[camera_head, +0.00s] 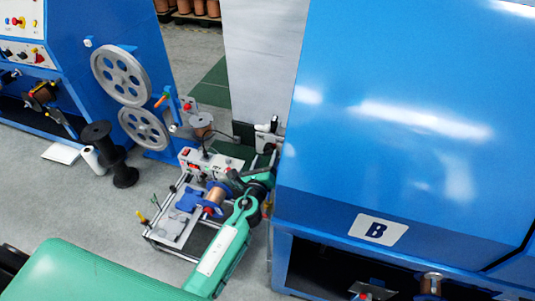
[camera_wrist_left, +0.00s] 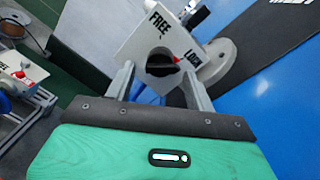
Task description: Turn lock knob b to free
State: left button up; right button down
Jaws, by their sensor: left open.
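In the left wrist view, the lock knob (camera_wrist_left: 161,66) is a round black knob on a light grey plate (camera_wrist_left: 140,42) printed FREE and LOCK. Its red mark is at the lower right, on the LOCK side. My left gripper (camera_wrist_left: 159,74) is open, with one finger on each side of the knob's lower part. I cannot tell whether either finger touches it. In the head view, my left gripper (camera_head: 270,160) is at the small white box beside the blue machine marked B (camera_head: 378,229). The knob is too small to make out there. My right gripper is not in view.
The blue machine B stands close on the right of my left arm. A low metal frame (camera_head: 165,232) with a copper spool (camera_head: 214,197) stands to its left. Black spools (camera_head: 124,175) stand on the floor by another blue machine (camera_head: 110,30) with grey pulleys (camera_head: 122,76).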

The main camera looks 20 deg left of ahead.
pick_arm(q)
jog(key=shift+w, duration=1.05)
jog(key=c, duration=0.8)
